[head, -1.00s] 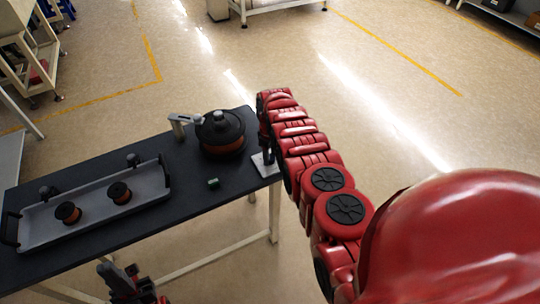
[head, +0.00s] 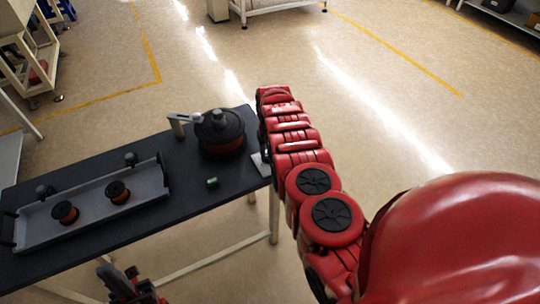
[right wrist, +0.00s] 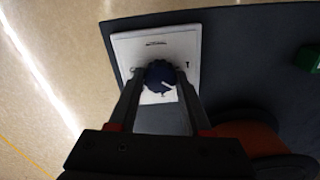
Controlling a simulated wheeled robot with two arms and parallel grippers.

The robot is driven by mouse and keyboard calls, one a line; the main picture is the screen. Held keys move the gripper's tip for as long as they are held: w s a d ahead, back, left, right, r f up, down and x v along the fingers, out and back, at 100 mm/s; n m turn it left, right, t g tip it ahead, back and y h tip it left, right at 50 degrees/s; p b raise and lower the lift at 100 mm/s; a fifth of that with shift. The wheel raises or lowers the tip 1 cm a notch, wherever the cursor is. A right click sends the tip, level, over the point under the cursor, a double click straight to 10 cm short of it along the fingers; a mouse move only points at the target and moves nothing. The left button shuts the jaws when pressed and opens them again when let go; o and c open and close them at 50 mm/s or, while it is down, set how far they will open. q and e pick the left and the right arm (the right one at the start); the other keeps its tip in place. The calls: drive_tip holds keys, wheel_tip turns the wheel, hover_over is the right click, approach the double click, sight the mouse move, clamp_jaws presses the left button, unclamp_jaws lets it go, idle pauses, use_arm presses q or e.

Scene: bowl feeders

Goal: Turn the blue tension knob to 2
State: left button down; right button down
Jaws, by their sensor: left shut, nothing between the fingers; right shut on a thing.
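The blue tension knob (right wrist: 159,75) sits on a white plate (right wrist: 155,41) in the right wrist view. A white pointer line on the knob points toward the lower right of that view. Small dark marks stand around it, too small to read. My right gripper (right wrist: 158,84) is shut on the knob, one finger on each side. In the head view the arm hides the knob, and only a bit of the white plate (head: 260,165) shows at the table's right end. My left gripper (head: 124,275) is shut and empty in front of the table.
On the dark table (head: 110,225) stand a bowl feeder (head: 220,133) with a grey arm (head: 180,124), a small green piece (head: 212,183), and a grey tray (head: 40,225) with two dark-and-copper spools (head: 118,193). Open floor lies behind and right of the table.

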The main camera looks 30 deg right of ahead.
drive_tip(key=shift+m, duration=0.3)
drive_tip(key=shift+c, duration=1.7)
unclamp_jaws()
wheel_tip(320, 180, up, 17)
drive_tip(key=shift+r, duration=0.2)
